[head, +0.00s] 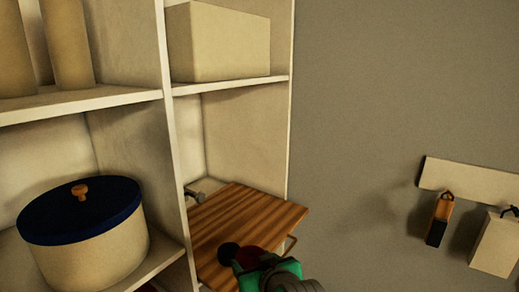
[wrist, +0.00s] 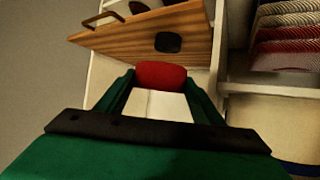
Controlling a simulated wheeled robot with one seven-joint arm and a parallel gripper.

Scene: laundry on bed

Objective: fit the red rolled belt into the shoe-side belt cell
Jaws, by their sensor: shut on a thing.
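The red rolled belt (wrist: 160,74) is held between the two green fingers of my gripper (wrist: 160,84) in the wrist view. My gripper is shut on the belt, close to a striped wooden panel (head: 255,220) in the lower right bay. I cannot make out the shoe-side belt cell. A pale surface (wrist: 150,104) shows between the fingers.
A cream pot (head: 85,250) with a dark blue lid stands in the left bay. A cream box (head: 220,42) is on the shelf above. Wall hooks (head: 465,180) hang at right; the wall between is bare.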

